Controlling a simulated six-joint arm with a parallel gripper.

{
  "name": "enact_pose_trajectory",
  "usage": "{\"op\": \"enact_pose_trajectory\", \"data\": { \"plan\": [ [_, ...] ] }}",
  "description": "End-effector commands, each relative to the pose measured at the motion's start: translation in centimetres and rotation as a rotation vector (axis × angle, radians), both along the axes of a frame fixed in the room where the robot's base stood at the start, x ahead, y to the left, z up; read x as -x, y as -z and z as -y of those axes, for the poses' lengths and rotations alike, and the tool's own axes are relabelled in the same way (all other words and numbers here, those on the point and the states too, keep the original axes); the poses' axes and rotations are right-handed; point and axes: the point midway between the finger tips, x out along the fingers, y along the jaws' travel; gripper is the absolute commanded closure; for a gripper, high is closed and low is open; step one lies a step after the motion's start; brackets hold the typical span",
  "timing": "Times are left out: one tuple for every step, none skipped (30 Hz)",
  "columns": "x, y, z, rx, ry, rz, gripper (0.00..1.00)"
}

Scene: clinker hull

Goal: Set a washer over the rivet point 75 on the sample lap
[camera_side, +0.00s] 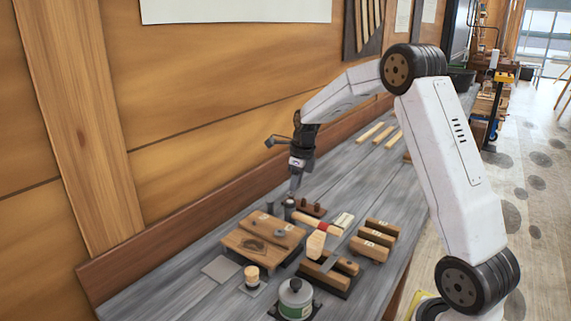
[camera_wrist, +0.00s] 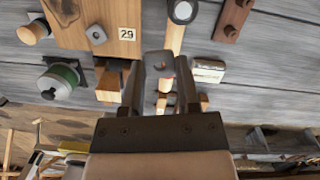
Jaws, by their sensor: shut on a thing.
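My gripper (camera_side: 294,190) points down over the bench, beyond the wooden sample lap (camera_side: 240,240). In the wrist view, its fingers (camera_wrist: 159,65) are shut on a small grey washer (camera_wrist: 158,57) with a dark hole. The washer is held at the fingertips, clear of the lap. The lap (camera_wrist: 75,18) is at the upper left there, with a label reading 29 and a squarish grey piece with a hole (camera_wrist: 97,35) on its face. I cannot read a 75 in either view, and cannot tell which rivet point bears it.
A hammer (camera_side: 316,223) lies close to the gripper. A dark red strip with pegs (camera_side: 312,210) is behind it. Labelled wooden blocks (camera_side: 372,245), a green-banded tin (camera_side: 294,300) and a wooden-topped piece (camera_side: 252,275) stand around the lap. The wooden wall borders the bench.

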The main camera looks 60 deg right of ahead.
Motion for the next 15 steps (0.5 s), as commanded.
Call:
{"op": "enact_pose_trajectory", "data": {
  "plan": [
    [-1.3,0.3,-1.4,-0.002,-0.044,-0.001,1.00],
    [-1.9,0.5,-2.1,-0.002,-0.066,-0.001,1.00],
    [-2.7,0.7,-3.0,-0.002,-0.095,-0.002,1.00],
    [-3.3,0.8,-3.7,-0.003,-0.118,-0.001,1.00],
    [-3.8,0.9,-4.4,-0.003,-0.139,-0.001,1.00],
    [-4.5,1.1,-5.3,-0.003,-0.164,-0.001,1.00],
    [-4.9,1.2,-5.9,-0.004,-0.182,-0.001,1.00],
    [-5.3,1.4,-6.5,-0.003,-0.199,-0.001,1.00],
    [-5.8,1.5,-7.2,-0.003,-0.218,-0.001,1.00],
    [-6.1,1.6,-7.6,-0.004,-0.232,-0.001,1.00],
    [-6.4,1.7,-8.1,-0.004,-0.244,-0.002,1.00],
    [-6.7,1.7,-8.5,-0.004,-0.258,-0.001,1.00],
    [-6.8,1.8,-8.8,-0.004,-0.265,-0.001,1.00],
    [-7.0,1.8,-9.1,-0.004,-0.272,-0.001,1.00],
    [-7.1,1.9,-9.3,-0.004,-0.279,-0.001,1.00]
  ]
}}
